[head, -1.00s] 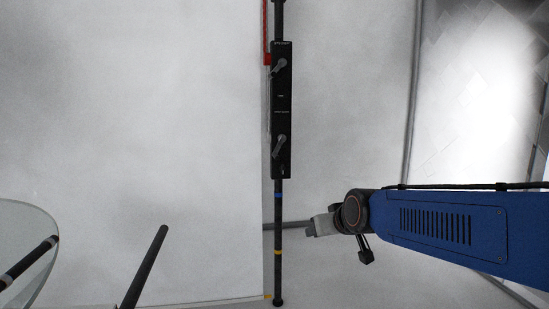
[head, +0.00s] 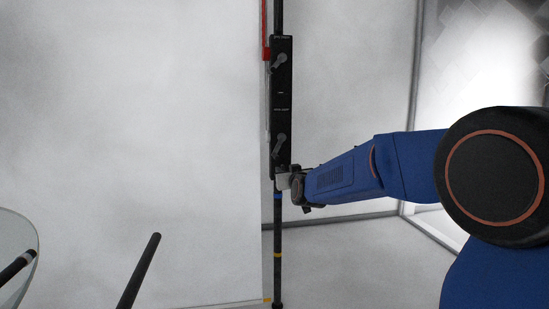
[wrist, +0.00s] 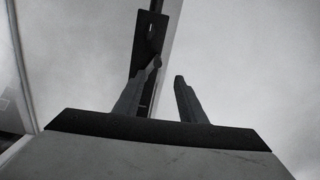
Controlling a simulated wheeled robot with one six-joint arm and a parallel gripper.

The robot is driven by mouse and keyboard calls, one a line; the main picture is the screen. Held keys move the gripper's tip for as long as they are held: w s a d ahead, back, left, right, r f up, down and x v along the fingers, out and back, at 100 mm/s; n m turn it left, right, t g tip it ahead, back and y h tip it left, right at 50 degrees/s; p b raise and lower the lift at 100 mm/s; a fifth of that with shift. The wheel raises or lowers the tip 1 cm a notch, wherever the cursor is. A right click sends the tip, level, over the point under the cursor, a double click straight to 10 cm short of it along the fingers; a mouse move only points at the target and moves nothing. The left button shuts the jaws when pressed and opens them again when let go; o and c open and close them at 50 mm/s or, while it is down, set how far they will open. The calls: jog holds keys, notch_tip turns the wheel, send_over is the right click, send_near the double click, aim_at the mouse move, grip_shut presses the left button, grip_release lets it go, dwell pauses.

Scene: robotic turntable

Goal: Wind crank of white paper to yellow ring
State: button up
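A black crank panel (head: 281,100) is fixed on a dark upright pole. It carries an upper crank (head: 279,63) and a lower crank (head: 278,146), both grey. A yellow ring (head: 278,255) is low on the pole, with a blue ring (head: 278,196) above it. The white paper (head: 150,130) hangs to the left of the pole. My gripper (head: 282,180) is at the panel's lower end, just below the lower crank. In the wrist view its two fingers (wrist: 168,72) are apart. The panel (wrist: 149,45) lies beyond the left finger; whether that finger touches a crank is unclear.
A red strip (head: 265,35) runs beside the pole at the top. A small yellow mark (head: 267,299) is at the paper's lower right corner. A glass disc (head: 15,250) and a black rod (head: 140,270) stand at lower left. Grey floor at lower right is clear.

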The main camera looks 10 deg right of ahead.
aim_at(276, 156)
jog(key=shift+t, duration=0.3)
jog(key=w, duration=2)
jog(key=shift+a+r, duration=0.1)
jog(key=shift+r, duration=0.1)
grip_shut()
